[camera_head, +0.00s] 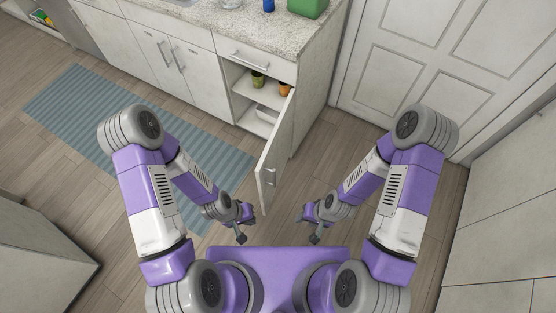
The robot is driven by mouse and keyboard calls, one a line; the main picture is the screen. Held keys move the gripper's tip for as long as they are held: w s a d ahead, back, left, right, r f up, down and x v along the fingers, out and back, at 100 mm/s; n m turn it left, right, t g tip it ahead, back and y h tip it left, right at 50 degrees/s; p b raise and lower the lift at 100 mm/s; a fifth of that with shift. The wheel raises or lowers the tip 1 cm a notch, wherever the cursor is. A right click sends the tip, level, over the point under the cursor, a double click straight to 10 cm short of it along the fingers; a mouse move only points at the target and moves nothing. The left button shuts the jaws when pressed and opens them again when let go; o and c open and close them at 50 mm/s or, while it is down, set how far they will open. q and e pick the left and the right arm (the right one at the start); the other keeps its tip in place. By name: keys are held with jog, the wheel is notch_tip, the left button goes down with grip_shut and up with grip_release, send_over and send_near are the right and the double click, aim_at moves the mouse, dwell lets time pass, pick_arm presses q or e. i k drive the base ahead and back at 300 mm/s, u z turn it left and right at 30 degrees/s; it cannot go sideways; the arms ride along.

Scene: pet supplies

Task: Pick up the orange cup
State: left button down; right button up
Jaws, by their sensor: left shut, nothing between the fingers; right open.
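The small orange cup (284,89) stands on the upper shelf inside an open lower cabinet (239,79), near its right side. The cabinet door partly overlaps the view close to it. My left gripper (242,235) is shut and empty, low in front of my body, well short of the cabinet. My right gripper (313,236) is open and empty, also low in front of my body. Both are far from the cup, over the floor.
A green-yellow cup (258,80) stands left of the orange one. A white container (266,113) is on the lower shelf. The open cabinet door (275,157) juts toward me. A blue striped rug (75,108) lies left; bare floor (345,135) is at right.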

aim_at(284, 89)
jog(key=k, duration=0.5)
jog(key=u, duration=0.8)
jog(key=i, duration=0.7)
jog(key=u, duration=1)
jog(key=i, duration=2)
jog(key=z, duration=1.05)
jog(key=i, duration=1.05)
jog(key=u, duration=0.55)
jog(key=k, duration=0.95)
